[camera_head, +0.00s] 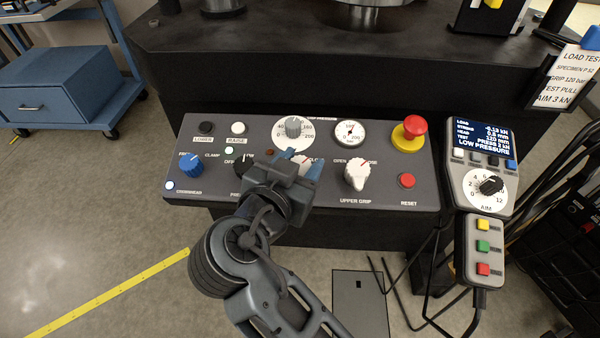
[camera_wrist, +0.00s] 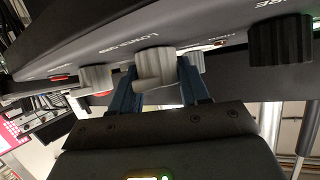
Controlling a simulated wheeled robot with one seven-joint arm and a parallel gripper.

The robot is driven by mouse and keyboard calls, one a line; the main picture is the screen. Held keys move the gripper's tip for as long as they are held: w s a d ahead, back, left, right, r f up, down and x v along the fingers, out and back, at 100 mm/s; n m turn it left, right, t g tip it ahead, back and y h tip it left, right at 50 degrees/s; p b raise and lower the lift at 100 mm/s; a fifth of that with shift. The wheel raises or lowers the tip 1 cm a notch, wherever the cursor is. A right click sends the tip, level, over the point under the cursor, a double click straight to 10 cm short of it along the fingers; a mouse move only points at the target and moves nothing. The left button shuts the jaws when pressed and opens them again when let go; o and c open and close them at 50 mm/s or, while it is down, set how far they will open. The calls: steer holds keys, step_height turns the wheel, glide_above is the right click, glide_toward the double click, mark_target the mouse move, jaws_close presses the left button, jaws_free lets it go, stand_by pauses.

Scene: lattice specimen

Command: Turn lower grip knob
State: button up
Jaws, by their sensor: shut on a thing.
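The lower grip knob (camera_wrist: 154,66) is pale grey-white and sits under the "LOWER GRIP" lettering in the wrist view. My gripper (camera_wrist: 158,82) has its two blue fingers on either side of this knob and is shut on it. In the head view my gripper (camera_head: 298,162) reaches down onto the middle of the control panel. It hides most of the knob and the lettering around it there, so the knob's pointer position cannot be read.
The dark control panel (camera_head: 222,184) also carries the white upper grip knob (camera_head: 356,174) to the right, a blue knob (camera_head: 190,164), a pressure dial knob (camera_head: 293,127), a gauge (camera_head: 350,133), a red emergency button (camera_head: 413,127) and a reset button (camera_head: 407,181). A pendant (camera_head: 480,250) hangs right.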

steer(key=shift+o, duration=0.2)
steer(key=shift+w+m+g+h+b, duration=0.1)
steer(key=shift+m+g+h+b, duration=0.45)
steer(key=shift+m+h, duration=0.7)
steer(key=shift+m+g, duration=0.25)
steer(key=shift+m, duration=0.1)
steer(key=o, duration=0.9)
steer(key=shift+o, duration=0.2)
steer(key=v, duration=0.8)
steer(key=shift+f, duration=0.15)
